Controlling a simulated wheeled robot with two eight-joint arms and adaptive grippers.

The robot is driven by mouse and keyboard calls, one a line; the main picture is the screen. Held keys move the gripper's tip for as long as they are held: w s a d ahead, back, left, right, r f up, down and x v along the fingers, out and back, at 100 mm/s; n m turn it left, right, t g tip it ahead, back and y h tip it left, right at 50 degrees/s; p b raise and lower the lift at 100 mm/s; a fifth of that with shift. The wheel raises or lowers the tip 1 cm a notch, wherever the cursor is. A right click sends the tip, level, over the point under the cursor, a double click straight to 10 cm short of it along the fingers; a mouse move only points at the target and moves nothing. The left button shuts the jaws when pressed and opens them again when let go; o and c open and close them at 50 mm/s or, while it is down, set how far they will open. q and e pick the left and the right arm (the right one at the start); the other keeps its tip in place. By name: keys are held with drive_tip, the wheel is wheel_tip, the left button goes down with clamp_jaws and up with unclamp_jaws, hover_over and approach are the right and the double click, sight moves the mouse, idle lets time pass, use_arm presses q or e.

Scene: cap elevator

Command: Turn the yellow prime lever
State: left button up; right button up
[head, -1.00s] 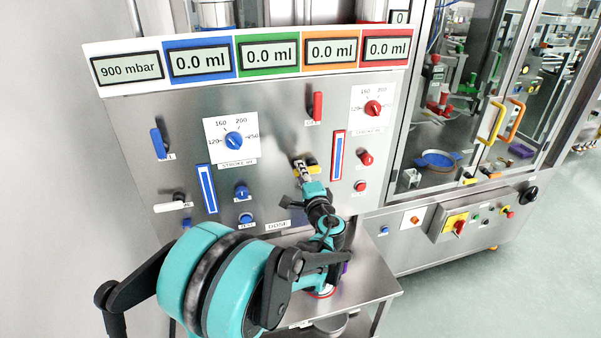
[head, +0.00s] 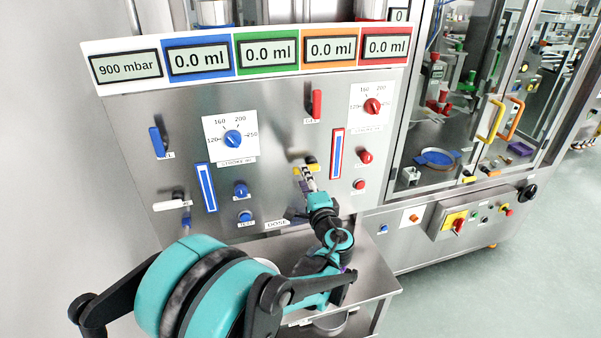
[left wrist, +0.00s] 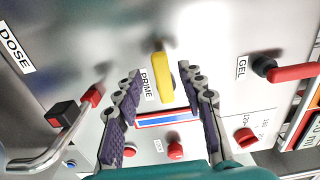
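The yellow prime lever (left wrist: 162,76) stands out from the steel panel beside the PRIME label in the left wrist view. In the head view the yellow lever (head: 312,162) is partly hidden behind my left gripper (head: 307,173). In the left wrist view my left gripper (left wrist: 157,76) is open, with one purple-padded finger on each side of the lever in the picture. A gap shows between the lever and both fingers, and I see no contact. My right gripper is not in view.
A red GEL lever (left wrist: 292,72) and a metal spout-like handle (left wrist: 55,148) flank the gripper in the wrist view. Blue (head: 232,138) and red (head: 372,106) dials sit on the panel. A steel shelf (head: 378,280) lies below. A glass cabinet stands at right.

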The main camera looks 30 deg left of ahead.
use_arm(q)
drive_tip(key=v, duration=0.7)
drive_tip(key=shift+s, duration=0.15)
drive_tip(key=s+d+f+n+g+h, duration=0.35)
drive_tip(key=s+f+n+h, duration=0.2)
drive_tip(key=s+f, duration=0.35)
drive_tip(key=s+d+f+n+h+b, duration=0.1)
drive_tip(key=s+d+f+h, duration=0.3)
drive_tip(key=s+d+h, duration=0.4)
drive_tip(key=d+n+g, duration=0.1)
drive_tip(key=d, duration=0.3)
drive_tip(key=shift+s, duration=0.25)
drive_tip(key=shift+n, duration=0.25)
